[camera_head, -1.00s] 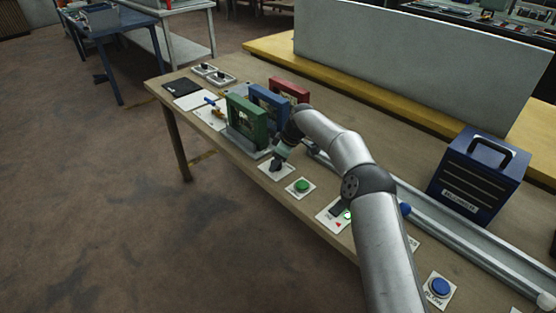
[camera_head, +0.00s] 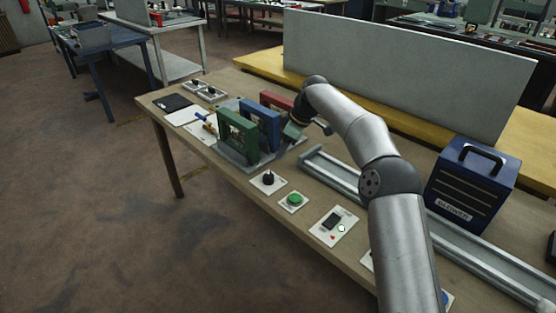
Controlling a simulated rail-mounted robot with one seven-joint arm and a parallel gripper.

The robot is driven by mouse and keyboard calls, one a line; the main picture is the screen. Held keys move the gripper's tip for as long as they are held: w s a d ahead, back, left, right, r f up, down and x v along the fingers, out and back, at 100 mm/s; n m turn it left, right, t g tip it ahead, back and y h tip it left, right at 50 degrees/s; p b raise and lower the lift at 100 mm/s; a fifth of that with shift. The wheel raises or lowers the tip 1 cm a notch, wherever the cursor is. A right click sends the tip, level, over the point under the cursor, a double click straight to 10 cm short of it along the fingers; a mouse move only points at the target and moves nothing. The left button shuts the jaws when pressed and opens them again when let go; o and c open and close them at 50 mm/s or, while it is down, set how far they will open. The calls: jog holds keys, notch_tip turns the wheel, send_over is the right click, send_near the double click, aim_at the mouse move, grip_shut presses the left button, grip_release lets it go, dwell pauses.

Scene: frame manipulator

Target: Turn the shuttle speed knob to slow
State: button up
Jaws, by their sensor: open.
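A black knob (camera_head: 268,178) stands on a small white plate near the table's front edge; its pointer direction and any label are too small to read. Two more small dark knobs sit on pale boxes (camera_head: 211,93) at the table's far left end. I cannot tell from lettering which knob is the speed knob. My gripper (camera_head: 291,132) is open, behind and above the black knob and apart from it, beside the blue and red frames. Its fingertips are small and partly lost against the things behind.
Green (camera_head: 238,137), blue (camera_head: 262,124) and red (camera_head: 276,101) upright frames stand close to my gripper. A green button (camera_head: 292,200) and a switch plate (camera_head: 334,226) lie right of the knob. A metal rail (camera_head: 330,172) and a blue blower (camera_head: 474,185) are farther right.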

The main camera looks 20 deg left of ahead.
jog(key=shift+v, duration=1.75)
